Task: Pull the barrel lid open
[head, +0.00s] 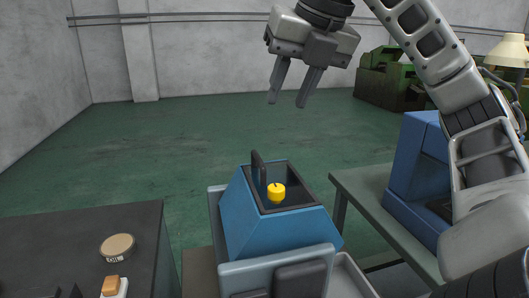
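A blue tapered box (262,229) with a dark-rimmed square opening stands low in the middle of the head view. A dark flap (258,172) stands upright at the left side of the opening. A yellow rounded piece (276,192) shows inside the opening. I cannot tell for sure whether this box is the barrel and the flap its lid. My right gripper (287,104) hangs at the top centre, fingers pointing down and apart, with nothing between them. It appears above the box in the picture and does not touch it. My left gripper is not in view.
A dark table (75,245) at the lower left carries a round beige-topped tin (117,247) and an orange-and-white item (114,287). A grey-green table (372,192) at the right bears a blue machine (418,165). Green machinery (385,82) stands farther back. Open green floor lies behind the box.

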